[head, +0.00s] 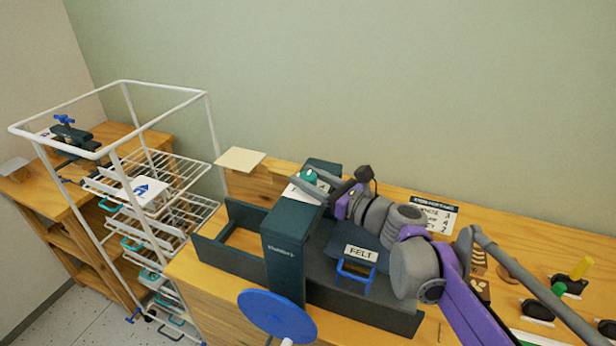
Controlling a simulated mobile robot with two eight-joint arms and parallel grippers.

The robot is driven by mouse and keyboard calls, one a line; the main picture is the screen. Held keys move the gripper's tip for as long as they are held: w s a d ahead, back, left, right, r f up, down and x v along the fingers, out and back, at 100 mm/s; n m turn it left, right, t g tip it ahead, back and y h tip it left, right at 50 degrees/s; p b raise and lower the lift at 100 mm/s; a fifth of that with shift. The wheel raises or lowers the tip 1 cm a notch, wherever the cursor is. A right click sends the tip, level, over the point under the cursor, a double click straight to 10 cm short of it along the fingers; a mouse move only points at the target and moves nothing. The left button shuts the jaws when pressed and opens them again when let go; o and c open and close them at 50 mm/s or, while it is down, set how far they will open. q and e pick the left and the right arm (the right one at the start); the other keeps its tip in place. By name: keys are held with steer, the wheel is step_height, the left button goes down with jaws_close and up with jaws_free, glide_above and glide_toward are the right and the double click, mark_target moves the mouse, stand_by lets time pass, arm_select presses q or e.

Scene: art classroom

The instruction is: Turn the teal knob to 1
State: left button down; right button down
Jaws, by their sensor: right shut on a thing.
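The teal knob (309,176) sits on top of the dark green press head (285,240), over a white dial plate (297,193). My right gripper (316,184) reaches in from the right and is shut on the knob. The fingers and wrist hide part of the knob and plate, so I cannot read the setting. My left gripper is not in view.
A blue handwheel (277,316) stands at the front of the press. A FELT sign (361,253) with a blue handle lies on the press bed. A printed chart (434,215) is at the back. A white wire rack (122,170) stands at left.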

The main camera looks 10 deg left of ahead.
steer(key=n+g+y, duration=0.1)
steer(key=g, duration=0.1)
steer(key=n+g+y+p, duration=0.1)
steer(key=n+g, duration=0.1)
steer(key=g, duration=0.1)
steer(key=shift+w, duration=0.1)
steer(key=n+g+p, duration=0.1)
steer(key=n+g, duration=0.2)
steer(key=g, duration=0.1)
steer(key=shift+r, duration=0.1)
steer(key=n+g+p, duration=0.2)
steer(key=n+g, duration=0.1)
steer(key=g, duration=0.2)
steer(key=shift+n+g+h+p, duration=1.1)
steer(key=shift+n+g, duration=0.4)
steer(key=shift+g, duration=0.5)
steer(key=shift+c, duration=1.8)
jaws_free()
steer(key=shift+d, duration=0.1)
